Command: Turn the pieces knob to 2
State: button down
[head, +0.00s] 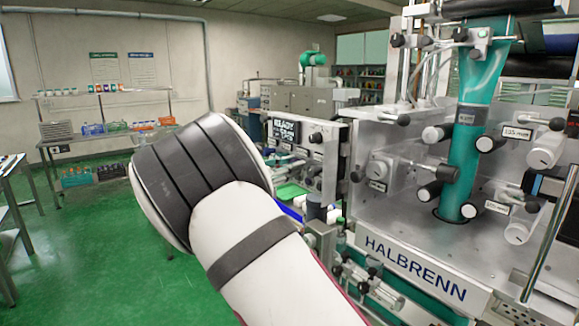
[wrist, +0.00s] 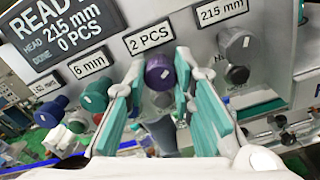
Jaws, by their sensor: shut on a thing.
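The pieces knob (wrist: 159,74) is purple and sits on the grey control panel, directly below the label "2 PCS" (wrist: 149,38) in the wrist view. My gripper (wrist: 160,80) has its teal-padded fingers on either side of this knob and is shut on it. A small light mark shows on the knob's face. The display (wrist: 66,37) reads "READY", head 215 mm, done 0 PCS. In the head view the display (head: 284,131) shows beyond my arm, which hides the gripper and the pieces knob.
To the right is a grey knob (wrist: 237,45) under "215 mm", with a dark knob (wrist: 237,75) below. The machine marked HALBRENN (head: 415,268) fills the right of the head view. Green floor (head: 100,235) is clear at left.

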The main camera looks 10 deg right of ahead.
jog(key=shift+f+n, duration=0.1)
jog(key=shift+n, duration=0.2)
jog(key=c, duration=1.3)
grip_release()
jog(key=shift+c, duration=0.2)
jog(key=v, duration=1.2)
jog(key=shift+s+a, duration=0.1)
jog(key=shift+a, duration=0.05)
